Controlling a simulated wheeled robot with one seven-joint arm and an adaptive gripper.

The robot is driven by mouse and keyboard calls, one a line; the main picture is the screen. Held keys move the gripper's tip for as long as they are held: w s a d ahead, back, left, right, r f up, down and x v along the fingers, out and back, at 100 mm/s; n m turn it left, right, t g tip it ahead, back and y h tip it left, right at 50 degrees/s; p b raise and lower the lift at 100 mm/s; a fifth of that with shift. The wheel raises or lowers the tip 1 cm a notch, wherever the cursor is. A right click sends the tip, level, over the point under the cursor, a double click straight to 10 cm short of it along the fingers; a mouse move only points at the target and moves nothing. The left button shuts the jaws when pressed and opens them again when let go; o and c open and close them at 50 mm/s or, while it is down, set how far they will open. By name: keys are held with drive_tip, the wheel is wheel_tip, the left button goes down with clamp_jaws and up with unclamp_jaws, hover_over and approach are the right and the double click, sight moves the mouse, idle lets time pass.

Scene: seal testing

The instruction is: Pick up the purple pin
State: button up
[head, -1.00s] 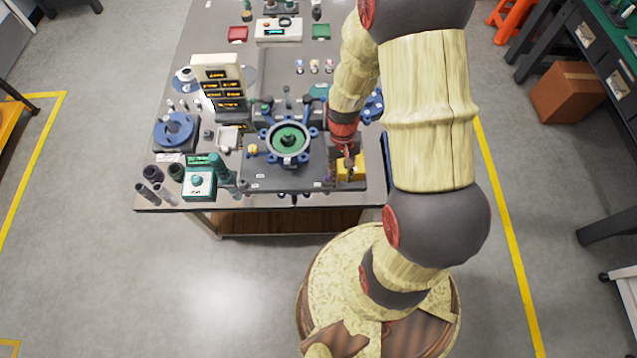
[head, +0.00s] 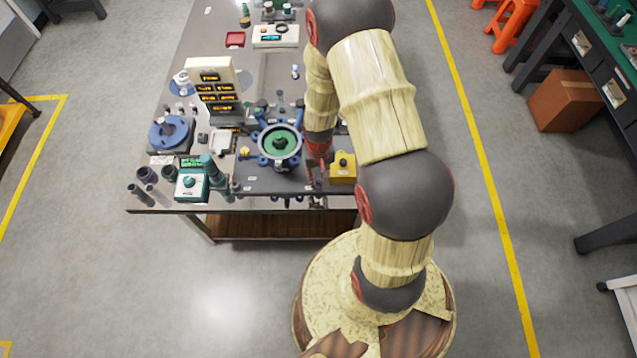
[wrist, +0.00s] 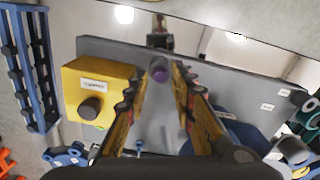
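The purple pin (wrist: 160,73) shows in the wrist view as a small grey and purple round-ended piece at the grey plate (wrist: 212,78). It lies in line with the gap between my fingertips, near their far ends. My gripper (wrist: 157,88) is open, with one finger to each side of the pin and a visible gap around it. I cannot tell how far the tips are from the pin in depth. In the head view my gripper (head: 318,168) is low over the front right of the bench, and the pin is too small to make out clearly.
A yellow box (wrist: 92,92) with a black knob stands close left of my fingers in the wrist view. A blue rack (wrist: 38,70) is farther left. In the head view a blue clamp ring (head: 279,143) with a green centre is left of my gripper.

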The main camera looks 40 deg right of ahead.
drive_tip(key=shift+f, duration=0.75)
clamp_jaws()
drive_tip(key=shift+r, duration=0.1)
